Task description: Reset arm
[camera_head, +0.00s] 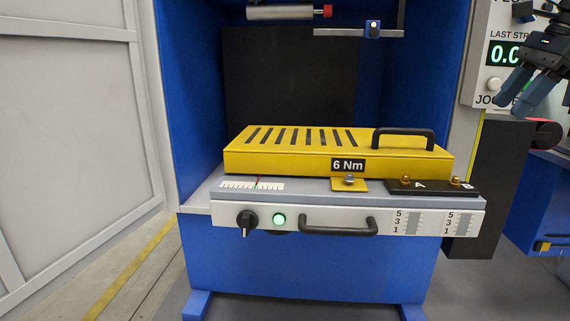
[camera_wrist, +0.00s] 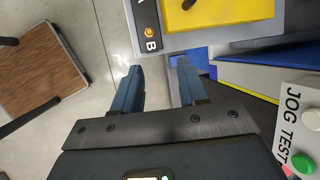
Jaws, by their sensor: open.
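My gripper (camera_head: 528,92) is at the upper right in the head view, in front of the grey control panel, and part of the arm is cut off by the frame edge. In the wrist view my gripper (camera_wrist: 160,88) shows two blue fingers spread apart with nothing between them. The fixture tray (camera_head: 330,215) stands in the blue machine with a yellow slotted cover (camera_head: 290,163) on it, well to the left of my gripper. The yellow cover also shows at the top of the wrist view (camera_wrist: 225,10).
The control panel (camera_head: 482,85) has a display and a jog button; its "JOG TEST" face (camera_wrist: 295,125) is close at right in the wrist view. A dark post (camera_head: 500,185) stands below my gripper. A brown-topped stool or table (camera_wrist: 38,72) stands at left over open floor.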

